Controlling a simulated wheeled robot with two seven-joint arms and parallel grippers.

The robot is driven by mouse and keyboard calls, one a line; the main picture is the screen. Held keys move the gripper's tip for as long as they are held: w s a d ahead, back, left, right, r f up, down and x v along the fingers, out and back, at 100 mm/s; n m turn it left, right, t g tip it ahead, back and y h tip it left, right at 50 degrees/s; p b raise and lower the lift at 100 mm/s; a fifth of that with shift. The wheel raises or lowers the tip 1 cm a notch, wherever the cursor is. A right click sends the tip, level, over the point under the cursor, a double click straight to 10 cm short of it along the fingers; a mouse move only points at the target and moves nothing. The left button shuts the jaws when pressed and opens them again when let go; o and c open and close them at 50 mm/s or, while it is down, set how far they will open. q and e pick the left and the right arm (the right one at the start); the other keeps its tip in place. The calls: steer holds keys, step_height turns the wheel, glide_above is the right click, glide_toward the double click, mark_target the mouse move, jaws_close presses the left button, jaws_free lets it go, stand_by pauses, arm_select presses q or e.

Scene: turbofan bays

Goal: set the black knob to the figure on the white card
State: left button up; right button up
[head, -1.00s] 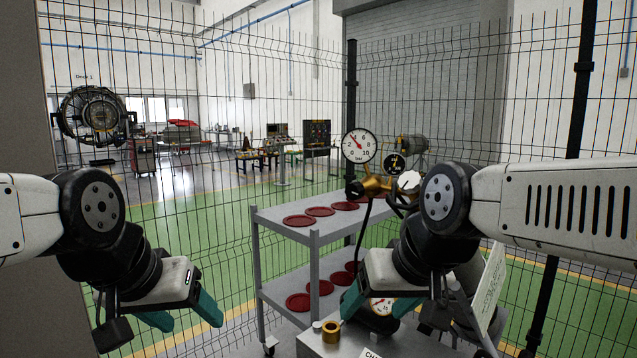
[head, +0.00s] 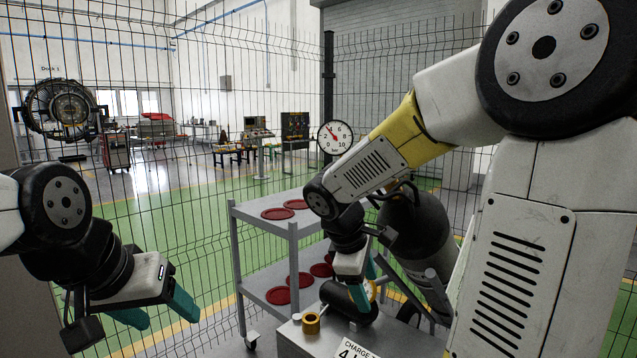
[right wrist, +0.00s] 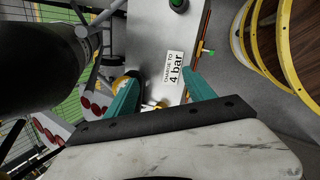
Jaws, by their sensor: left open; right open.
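The white card (right wrist: 174,68) reads "CHARGE TO 4 bar" in the right wrist view; its top edge shows in the head view (head: 358,350). A round white gauge (head: 335,137) marked in bar has a red needle pointing up and left; its exact reading is unclear. I cannot make out the black knob for certain; my right arm covers the area below and right of the gauge. My right gripper (right wrist: 160,92) is open and empty, above the grey box with the card between its fingers in the picture. My left gripper (head: 160,308) is open and empty, far left.
A black cylinder (head: 350,300) and a brass ring (head: 311,323) are by the grey box's top (right wrist: 150,30). A grey shelf cart (head: 262,232) holds red discs. A large dark tank (head: 415,232) stands right. A wire fence runs behind.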

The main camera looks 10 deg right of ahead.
steer(key=w+a+r+n+t+h, duration=0.25)
steer(key=w+r+n+h, duration=0.4)
steer(key=w, duration=0.35)
steer(key=w+a+r+n+t+h, duration=0.45)
steer(key=a+r+n+t, duration=0.2)
steer(key=r, duration=0.45)
steer(key=shift+m+y, duration=0.3)
steer(key=shift+y, duration=0.2)
steer(key=x, duration=0.7)
steer(key=shift+w+f, duration=0.25)
steer(key=shift+w, duration=0.2)
jaws_close()
steer(key=shift+m, duration=1.4)
jaws_free()
